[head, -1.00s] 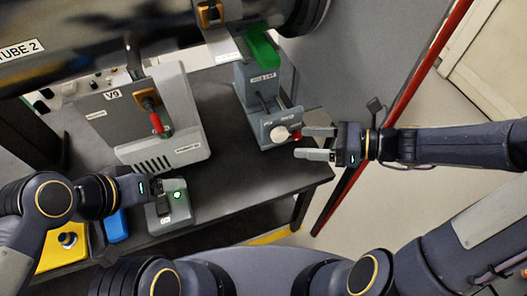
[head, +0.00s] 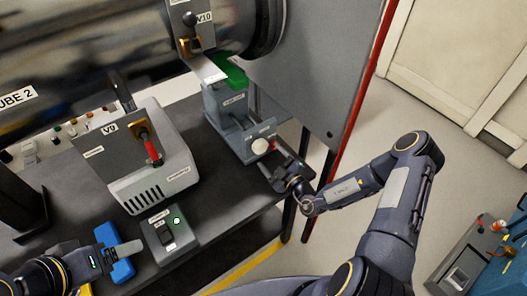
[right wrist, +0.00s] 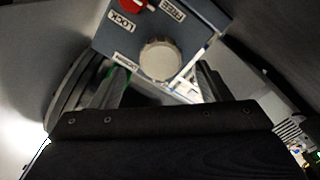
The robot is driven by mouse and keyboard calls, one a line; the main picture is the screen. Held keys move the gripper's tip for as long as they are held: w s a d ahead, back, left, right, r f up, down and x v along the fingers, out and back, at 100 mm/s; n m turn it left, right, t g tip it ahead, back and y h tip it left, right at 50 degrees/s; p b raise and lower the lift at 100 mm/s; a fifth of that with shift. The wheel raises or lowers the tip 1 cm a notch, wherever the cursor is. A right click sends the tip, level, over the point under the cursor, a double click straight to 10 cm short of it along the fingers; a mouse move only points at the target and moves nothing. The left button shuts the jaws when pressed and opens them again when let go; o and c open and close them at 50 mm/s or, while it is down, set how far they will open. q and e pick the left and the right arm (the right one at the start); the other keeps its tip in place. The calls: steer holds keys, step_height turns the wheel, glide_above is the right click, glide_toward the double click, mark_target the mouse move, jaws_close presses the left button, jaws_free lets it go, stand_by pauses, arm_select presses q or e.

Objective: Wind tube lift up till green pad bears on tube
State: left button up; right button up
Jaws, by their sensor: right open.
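The tube lift (head: 226,112) is a grey stand on the bench, with a green pad (head: 235,77) on top, just under the dark tube (head: 110,45). I cannot tell whether pad and tube touch. A pale round knob (head: 260,146) is on its front; in the right wrist view the knob (right wrist: 160,58) lies between the fingertips. A red lever (right wrist: 137,4) sits above it, between LOCK and FREE labels. My right gripper (head: 276,161) is open at the knob, fingers either side. My left gripper (head: 128,250) is over the bench's front; its finger gap is unclear.
The V9 box (head: 150,160) with a red handle stands left of the lift. A small grey box (head: 168,233) with a green light and a blue block (head: 115,265) are near my left gripper. A grey panel with a red edge (head: 350,110) stands right of the lift.

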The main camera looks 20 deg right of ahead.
mark_target(263, 150)
steer(key=shift+x, duration=2)
steer(key=shift+s, duration=0.1)
steer(key=c, duration=1)
steer(key=shift+o, duration=0.2)
steer(key=shift+n, duration=0.3)
